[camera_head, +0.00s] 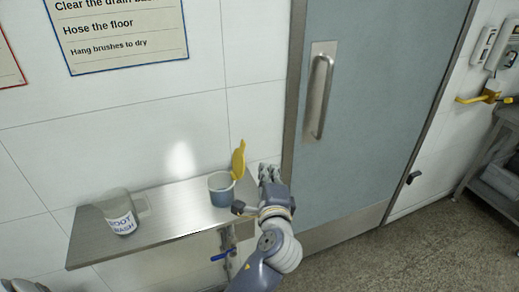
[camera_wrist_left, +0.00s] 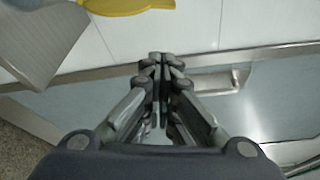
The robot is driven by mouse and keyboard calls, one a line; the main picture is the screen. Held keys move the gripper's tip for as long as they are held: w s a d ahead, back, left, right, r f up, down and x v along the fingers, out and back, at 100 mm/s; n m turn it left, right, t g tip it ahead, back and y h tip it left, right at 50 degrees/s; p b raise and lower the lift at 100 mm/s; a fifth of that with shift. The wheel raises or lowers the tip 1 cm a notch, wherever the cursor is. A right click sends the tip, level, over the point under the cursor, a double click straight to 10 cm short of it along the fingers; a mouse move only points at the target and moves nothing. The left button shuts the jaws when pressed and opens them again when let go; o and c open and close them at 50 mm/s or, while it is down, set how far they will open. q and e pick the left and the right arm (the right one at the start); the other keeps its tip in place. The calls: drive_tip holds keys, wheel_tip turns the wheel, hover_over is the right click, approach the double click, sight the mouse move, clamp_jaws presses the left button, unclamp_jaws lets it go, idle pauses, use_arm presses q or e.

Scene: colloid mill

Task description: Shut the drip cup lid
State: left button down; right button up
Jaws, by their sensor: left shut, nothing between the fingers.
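The drip cup (camera_head: 221,189) is a small blue-grey cup at the right part of a metal wall shelf. Its yellow lid (camera_head: 238,160) stands open, raised roughly upright at the cup's right side. In the left wrist view the yellow lid (camera_wrist_left: 130,6) shows at the top edge, left of the fingers. My left gripper (camera_head: 268,173) is shut and empty, just right of the lid and apart from it, near the shelf's right end. In the left wrist view its fingertips (camera_wrist_left: 158,62) meet with nothing between them. My right gripper is out of view.
A clear jug (camera_head: 121,212) labelled "BOOT WASH" stands on the left of the shelf (camera_head: 165,220). A blue-handled valve (camera_head: 222,255) hangs below. A grey door (camera_head: 375,100) with a metal handle (camera_head: 319,97) is right of my gripper. The shelf between jug and cup is clear.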

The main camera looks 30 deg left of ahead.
sight(239, 159)
use_arm(q)
drive_tip(key=w+a+p, duration=0.5)
drive_tip(key=a, duration=0.2)
drive_tip(key=shift+w+a+r, duration=0.15)
drive_tip(key=shift+w+r, duration=0.1)
drive_tip(key=shift+w, duration=0.15)
drive_tip(key=shift+w+f, duration=0.1)
idle(0.3)
